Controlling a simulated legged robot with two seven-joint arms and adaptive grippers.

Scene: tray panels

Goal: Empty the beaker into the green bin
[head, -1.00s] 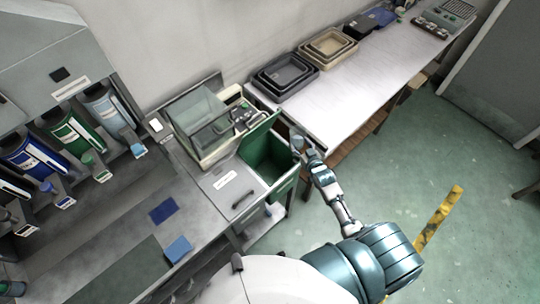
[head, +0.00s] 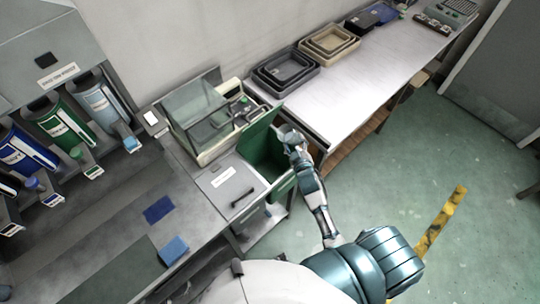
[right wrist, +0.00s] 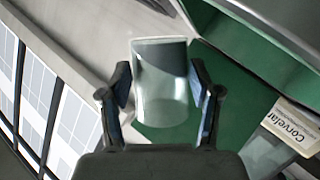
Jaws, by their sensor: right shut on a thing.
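The beaker (right wrist: 162,85) is clear and glassy and sits between the two fingers of my right gripper (right wrist: 158,108), which is shut on it. I cannot tell how far it tilts or what it holds. In the head view my right gripper (head: 291,141) is at the right edge of the open green bin (head: 259,137), partly hiding its opening. The bin has a raised green panel and a dark inside. Green surfaces of it (right wrist: 245,95) also show behind the beaker in the right wrist view. My left gripper is not in view.
Left of the bin is a grey counter (head: 100,215) with blue pads, a glass-lidded box (head: 209,112) and several coloured dispensers (head: 66,126). Right of the bin stands a white table (head: 345,90) with stacked trays (head: 285,72). The floor at right is mostly open.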

